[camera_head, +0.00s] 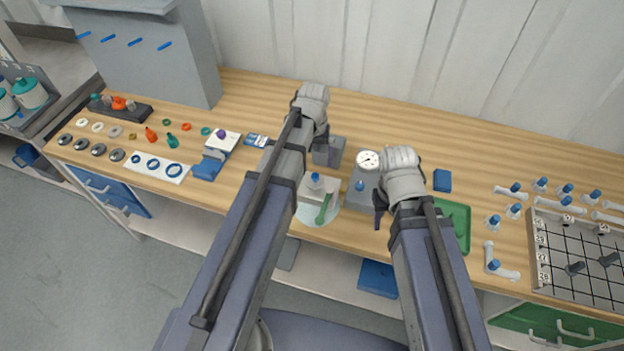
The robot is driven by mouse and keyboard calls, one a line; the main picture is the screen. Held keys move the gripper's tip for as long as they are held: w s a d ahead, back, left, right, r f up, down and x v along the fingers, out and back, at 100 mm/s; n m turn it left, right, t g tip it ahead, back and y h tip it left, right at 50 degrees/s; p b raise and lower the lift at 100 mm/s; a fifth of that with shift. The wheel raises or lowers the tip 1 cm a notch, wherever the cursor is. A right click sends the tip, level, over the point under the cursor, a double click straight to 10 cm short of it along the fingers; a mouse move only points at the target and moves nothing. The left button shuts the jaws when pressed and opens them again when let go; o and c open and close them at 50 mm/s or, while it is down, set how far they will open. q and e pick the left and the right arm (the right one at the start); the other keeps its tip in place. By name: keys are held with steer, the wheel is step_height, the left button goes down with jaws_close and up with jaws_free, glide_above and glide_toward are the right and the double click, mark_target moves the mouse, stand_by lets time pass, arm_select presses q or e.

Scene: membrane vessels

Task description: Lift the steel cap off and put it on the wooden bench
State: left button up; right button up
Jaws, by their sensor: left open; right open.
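I cannot clearly pick out the steel cap. Several round grey metal discs (98,150) lie in a row at the bench's left end. A small vessel with a blue top (315,180) stands on a pale block near the front middle, with a green-handled tool (323,208) beside it. The wooden bench (235,105) runs across the view. My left gripper (329,152) is open, just behind the blue-topped vessel, and partly hidden by its own arm. My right gripper (379,212) is open, near the front edge of a grey unit; its fingers are mostly hidden.
The grey unit (358,201) has a dial gauge (368,160) at its back. A green tray (459,222) lies at the right, before a gridded rack (580,258) and several blue-capped fittings. A white block (222,145) stands at the left. The back of the bench is bare.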

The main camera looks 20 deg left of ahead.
mark_target(315, 175)
arm_select(q)
steer(key=shift+f+b, duration=1.3)
steer(key=shift+f, duration=0.1)
steer(key=f+b, duration=0.5)
steer(key=shift+s+d+f, duration=0.1)
steer(key=shift+s+d, duration=0.1)
steer(key=shift+d, duration=0.15)
arm_select(e)
step_height(315, 175, down, 8)
steer(key=shift+r, duration=0.1)
arm_select(q)
steer(key=c, duration=1.5)
